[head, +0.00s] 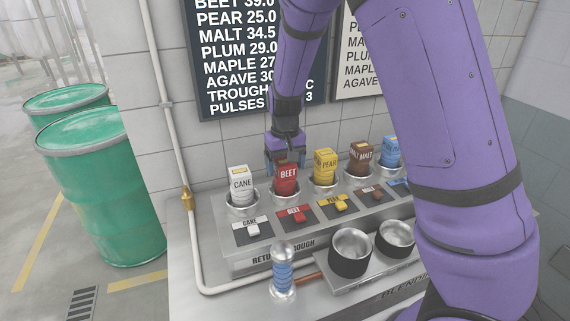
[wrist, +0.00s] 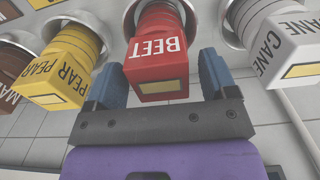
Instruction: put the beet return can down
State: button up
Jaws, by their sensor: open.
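The beet return can (head: 286,179) is red with a white BEET label and a yellow patch. It sits in its round metal socket in the return trough (head: 290,250), second from the left, and looks upright. In the wrist view the beet can (wrist: 158,50) lies between the blue fingers of my gripper (wrist: 158,85). The fingers are apart, with a gap visible beside the can. In the head view my gripper (head: 285,158) is just above and behind the can. The can's lower end is hidden inside the socket.
The white cane can (head: 240,184) stands close on the left and the yellow pear can (head: 325,167) close on the right. Malt (head: 360,158) and blue (head: 391,152) cans stand further right. Two metal cups (head: 351,246) and a blue-ringed cylinder (head: 282,275) stand in front. The wall is close behind.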

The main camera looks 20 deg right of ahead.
notch_tip(320, 180, up, 12)
jog(key=s+d+r+t+y, duration=0.1)
jog(key=s+d+r, duration=0.2)
jog(key=s+r, duration=0.35)
jog(key=s+d+r+t+y, duration=0.1)
jog(key=s+d+r+t, duration=0.2)
jog(key=s, duration=0.6)
jog(key=s+r+t+h, duration=0.1)
jog(key=s+r+h, duration=0.1)
jog(key=s, duration=1.2)
jog(key=shift+d, duration=0.45)
